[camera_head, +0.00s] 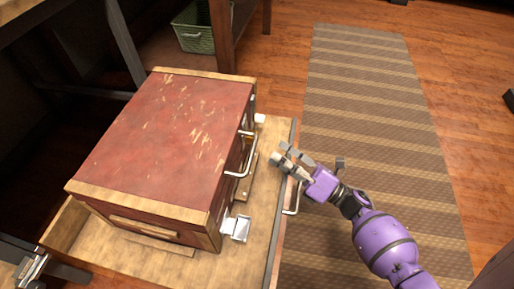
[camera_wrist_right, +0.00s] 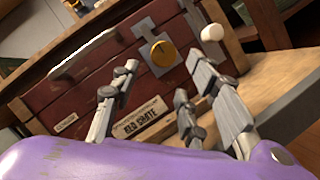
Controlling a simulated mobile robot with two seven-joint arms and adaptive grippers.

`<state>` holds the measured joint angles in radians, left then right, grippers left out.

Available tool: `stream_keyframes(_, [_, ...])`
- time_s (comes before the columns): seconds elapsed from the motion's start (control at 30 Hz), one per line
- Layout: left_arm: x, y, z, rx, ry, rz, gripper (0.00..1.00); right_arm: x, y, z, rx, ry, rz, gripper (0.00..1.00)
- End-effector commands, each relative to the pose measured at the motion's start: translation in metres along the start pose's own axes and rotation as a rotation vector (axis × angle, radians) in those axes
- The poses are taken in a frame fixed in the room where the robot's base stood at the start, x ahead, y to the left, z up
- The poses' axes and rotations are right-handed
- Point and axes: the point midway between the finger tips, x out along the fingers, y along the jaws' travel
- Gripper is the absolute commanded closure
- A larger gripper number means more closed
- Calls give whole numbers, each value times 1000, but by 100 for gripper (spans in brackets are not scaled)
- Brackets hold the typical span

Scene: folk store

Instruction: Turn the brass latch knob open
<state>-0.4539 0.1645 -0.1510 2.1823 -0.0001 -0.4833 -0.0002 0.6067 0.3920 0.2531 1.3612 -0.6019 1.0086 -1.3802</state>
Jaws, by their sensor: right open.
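The brass latch knob (camera_wrist_right: 163,54) is a round yellow disc on a grey plate (camera_wrist_right: 153,40) on the front of the red crate (camera_wrist_right: 118,62). In the head view the red crate (camera_head: 165,125) has worn paint and wooden trim; I cannot make out the knob there. My right gripper (camera_head: 281,155) is in front of the crate's handle side, apart from it. In the right wrist view its fingers (camera_wrist_right: 163,88) are spread and empty, with the knob beyond and between them.
The crate sits on a wooden tray (camera_head: 262,205) with a metal handle (camera_head: 293,198). The crate's own handle (camera_head: 244,158) sticks out towards my gripper. A white knob (camera_wrist_right: 212,33) is right of the brass one. A striped rug (camera_head: 375,120) covers open floor; a green basket (camera_head: 195,35) stands behind.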

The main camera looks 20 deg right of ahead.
Motion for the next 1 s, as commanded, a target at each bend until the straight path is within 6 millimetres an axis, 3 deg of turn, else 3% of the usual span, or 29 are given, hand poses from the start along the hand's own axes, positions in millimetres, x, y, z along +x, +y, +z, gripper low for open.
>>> stream_keyframes(0.5, [4,-1,14,-7,-25,-4,47,70,0,0,-3,1,4,59])
stream_keyframes(0.87, [10,1,6,-8,-10,-2,47,76,1,0,-2,1,2,59])
stream_keyframes(1.0, [10,1,6,-8,-10,-2,47,76,1,0,-2,1,2,77])
